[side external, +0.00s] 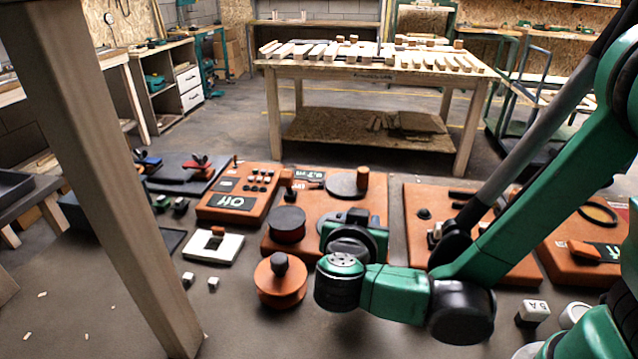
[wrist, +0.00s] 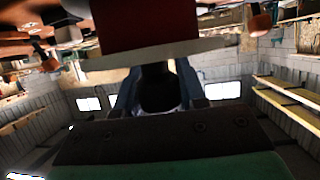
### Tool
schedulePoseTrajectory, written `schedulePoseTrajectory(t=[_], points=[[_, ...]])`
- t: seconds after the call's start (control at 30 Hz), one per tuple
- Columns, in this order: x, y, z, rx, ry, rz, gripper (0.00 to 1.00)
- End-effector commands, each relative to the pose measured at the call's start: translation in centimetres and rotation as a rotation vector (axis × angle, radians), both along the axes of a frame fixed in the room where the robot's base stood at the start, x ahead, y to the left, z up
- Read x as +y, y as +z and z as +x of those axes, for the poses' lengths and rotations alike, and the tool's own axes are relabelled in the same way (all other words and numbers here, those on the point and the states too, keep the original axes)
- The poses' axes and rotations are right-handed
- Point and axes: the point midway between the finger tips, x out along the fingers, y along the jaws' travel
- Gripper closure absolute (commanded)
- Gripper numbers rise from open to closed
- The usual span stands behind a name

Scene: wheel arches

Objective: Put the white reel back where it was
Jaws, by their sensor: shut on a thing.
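My gripper (side external: 350,235) is over the middle orange board, largely hidden behind my green wrist in the side view. In the wrist view, its fingers (wrist: 158,92) are close around a dark rounded knob (wrist: 160,90). A thing with a pale flat rim (wrist: 170,57) and a dark red body (wrist: 150,22) fills the top of that view, close to the knob. I cannot tell whether the knob belongs to it. I cannot pick out the white reel for certain; a round white piece (side external: 575,314) stands at the lower right of the side view.
An orange disc with a dark knob (side external: 280,283) stands left of my wrist. A dark drum (side external: 287,224) and a grey disc (side external: 345,186) sit on the middle board (side external: 312,245). A white square plate (side external: 213,249) lies further left. A wooden post (side external: 110,170) stands at the front left.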

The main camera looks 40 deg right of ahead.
Motion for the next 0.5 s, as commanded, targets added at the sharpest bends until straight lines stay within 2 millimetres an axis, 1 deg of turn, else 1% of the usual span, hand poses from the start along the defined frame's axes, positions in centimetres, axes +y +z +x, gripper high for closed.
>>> schedulePoseTrajectory(t=[0.1, 0.2, 0.37, 0.5], points=[[1.0, 0.5, -1.1, 0.001, -0.148, 0.001, 1.0], [1.5, 0.9, -2.0, 0.002, -0.233, 0.0, 1.0], [1.9, 0.8, -2.7, 0.003, -0.289, 0.0, 1.0], [1.9, -0.2, -2.8, 0.003, -0.294, 0.001, 1.0]])
